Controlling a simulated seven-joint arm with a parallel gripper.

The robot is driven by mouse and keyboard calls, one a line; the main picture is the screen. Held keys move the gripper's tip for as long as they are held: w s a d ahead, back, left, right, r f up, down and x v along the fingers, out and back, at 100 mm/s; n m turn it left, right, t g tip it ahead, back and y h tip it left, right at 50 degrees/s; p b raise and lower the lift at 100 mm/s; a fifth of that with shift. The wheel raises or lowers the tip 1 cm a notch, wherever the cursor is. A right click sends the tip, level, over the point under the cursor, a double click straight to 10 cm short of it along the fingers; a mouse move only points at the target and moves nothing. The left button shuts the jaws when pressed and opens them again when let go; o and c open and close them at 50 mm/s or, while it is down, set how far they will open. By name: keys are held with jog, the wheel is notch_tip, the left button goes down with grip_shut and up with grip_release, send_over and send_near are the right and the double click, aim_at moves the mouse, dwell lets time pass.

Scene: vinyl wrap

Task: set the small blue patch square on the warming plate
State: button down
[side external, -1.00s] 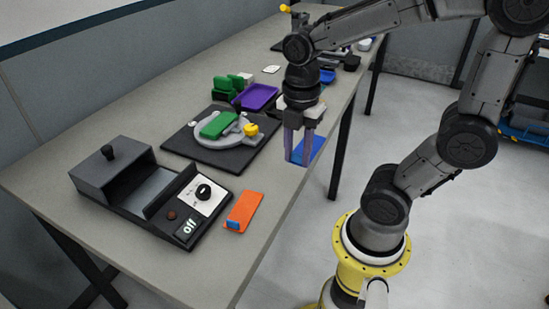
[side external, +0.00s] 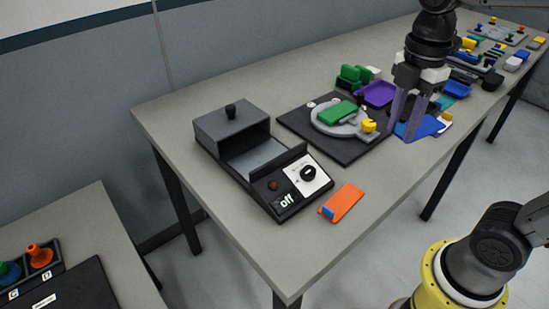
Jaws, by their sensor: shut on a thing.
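The warming plate (side external: 258,160) is a flat grey surface on a black unit at the left of the table. Its display reads "off", and a dark hood with a knob (side external: 231,128) stands at its back end. My gripper (side external: 403,134) is over the right part of the table, fingers pointing down, well to the right of the warming plate. A blue piece (side external: 426,127) shows at its fingertips; I take it as the blue patch in its grip. The fingers partly cover it, and its height above the table is hard to tell.
An orange squeegee-like strip with a blue end (side external: 345,203) lies right of the unit. A black mat (side external: 300,122) bears a grey round fixture with a green block (side external: 336,112) and yellow knob. A purple tray (side external: 378,94) and green blocks stand behind. The front-left table corner is bare.

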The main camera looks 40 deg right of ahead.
jog(key=w+a, duration=0.6)
jog(key=w, duration=0.3)
jog(key=n, duration=0.2)
send_over(244, 169)
jog(key=s, duration=0.1)
jog(key=f, duration=1.1)
jog(key=shift+s+d+f, duration=0.15)
jog(key=shift+d+f, duration=0.05)
jog(key=shift+w+a+f, duration=0.2)
jog(key=shift+w+f, duration=0.25)
jog(key=shift+f, duration=0.15)
jog(key=shift+w+f, duration=0.1)
jog(key=shift+f, duration=1.55)
jog(key=shift+f, duration=0.1)
jog(key=c, duration=0.6)
grip_release()
jog(key=shift+o, duration=0.2)
jog(key=shift+f, duration=0.1)
